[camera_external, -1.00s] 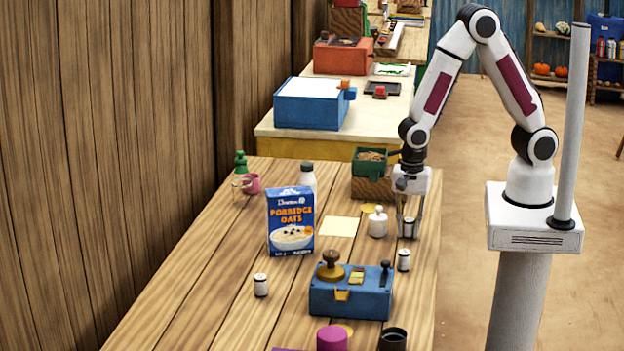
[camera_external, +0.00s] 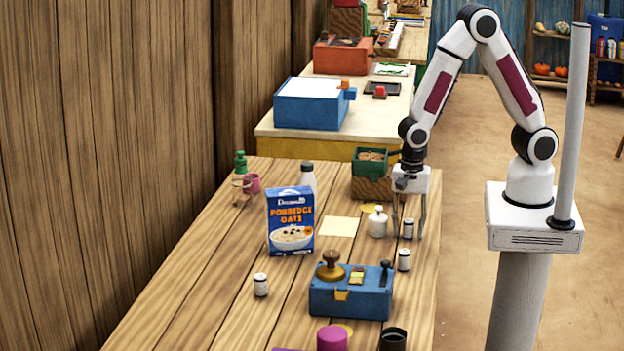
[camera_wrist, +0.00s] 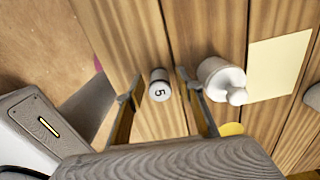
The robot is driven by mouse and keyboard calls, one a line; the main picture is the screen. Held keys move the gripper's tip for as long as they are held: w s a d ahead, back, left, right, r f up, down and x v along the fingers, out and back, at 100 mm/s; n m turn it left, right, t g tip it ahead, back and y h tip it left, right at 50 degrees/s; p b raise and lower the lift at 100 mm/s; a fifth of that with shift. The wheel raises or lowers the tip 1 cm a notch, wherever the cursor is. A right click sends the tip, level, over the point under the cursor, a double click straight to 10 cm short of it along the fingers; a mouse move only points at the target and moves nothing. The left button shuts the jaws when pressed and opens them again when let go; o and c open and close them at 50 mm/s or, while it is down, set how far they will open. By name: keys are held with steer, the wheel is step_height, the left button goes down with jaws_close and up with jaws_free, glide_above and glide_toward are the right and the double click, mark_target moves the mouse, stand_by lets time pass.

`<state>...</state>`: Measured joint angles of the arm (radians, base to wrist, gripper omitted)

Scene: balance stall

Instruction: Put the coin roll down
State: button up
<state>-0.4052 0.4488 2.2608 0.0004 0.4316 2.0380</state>
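The coin roll (camera_external: 408,229) is a small white cylinder with dark ends. It stands upright on the wooden table near its right edge. In the wrist view the coin roll (camera_wrist: 159,86) shows a "5" on its top. My gripper (camera_external: 408,235) is open around it, pointing down, with one finger on each side. In the wrist view my gripper (camera_wrist: 157,88) has clear gaps between its fingers and the roll. Two similar rolls stand apart, one nearer the camera (camera_external: 404,260) and one at the left front (camera_external: 261,284).
A white lidded jar (camera_external: 377,223) stands close by the left finger. A blue balance device (camera_external: 350,300) is in front, and a green box (camera_external: 369,162) on a wooden block is behind.

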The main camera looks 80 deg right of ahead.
mark_target(409, 220)
steer(key=shift+r, duration=3.6)
steer(key=shift+d+r, duration=0.2)
steer(key=shift+r, duration=0.2)
steer(key=s+d+r+n+t, duration=0.2)
steer(key=s+d+r+n, duration=0.4)
steer(key=r+n, duration=0.3)
steer(key=s+d+r+n+t, duration=0.3)
steer(key=s+d+r+n, duration=0.3)
steer(key=d+r+n, duration=0.2)
steer(key=shift+s+d+r+n+t, duration=0.35)
steer(key=shift+r+n, duration=0.55)
steer(key=shift+r, duration=0.3)
steer(key=shift+o, duration=0.5)
